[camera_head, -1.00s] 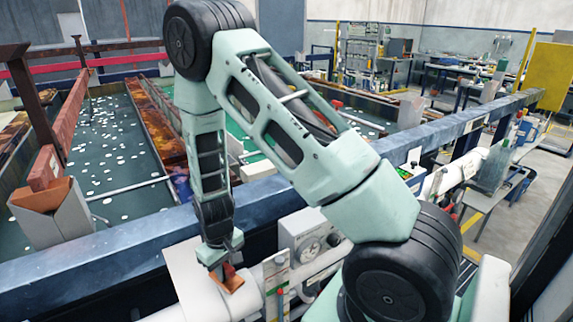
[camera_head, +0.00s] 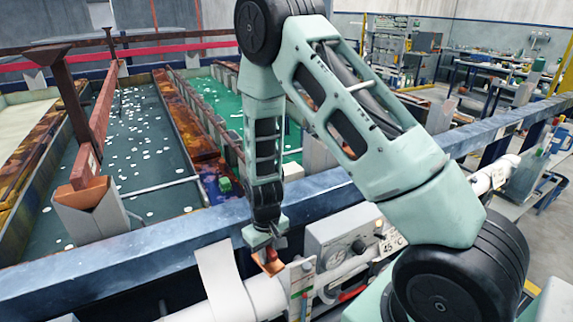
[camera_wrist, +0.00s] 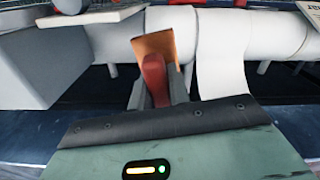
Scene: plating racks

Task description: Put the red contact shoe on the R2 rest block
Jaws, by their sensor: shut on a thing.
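The red contact shoe (camera_wrist: 155,80) stands between the grey fingers of my gripper (camera_wrist: 158,90), with a copper-coloured plate (camera_wrist: 154,45) at its far end. My gripper (camera_head: 264,252) is shut on it. In the head view the shoe shows small and orange-red (camera_head: 272,264), just below the gripper, near the white pipe (camera_head: 262,296). A grey block with a V-shaped copper top (camera_head: 92,210) stands at left, well away from my gripper. No R2 mark is readable, so I cannot tell whether this is the R2 rest block.
A long blue rail (camera_head: 140,255) runs between my arm and the tanks. A gauge box (camera_head: 340,238) and a 45 °C label (camera_head: 392,241) are just right of my gripper. A white sheet (camera_head: 222,280) drapes over the pipe. A brown-red beam (camera_head: 100,130) rises behind the grey block.

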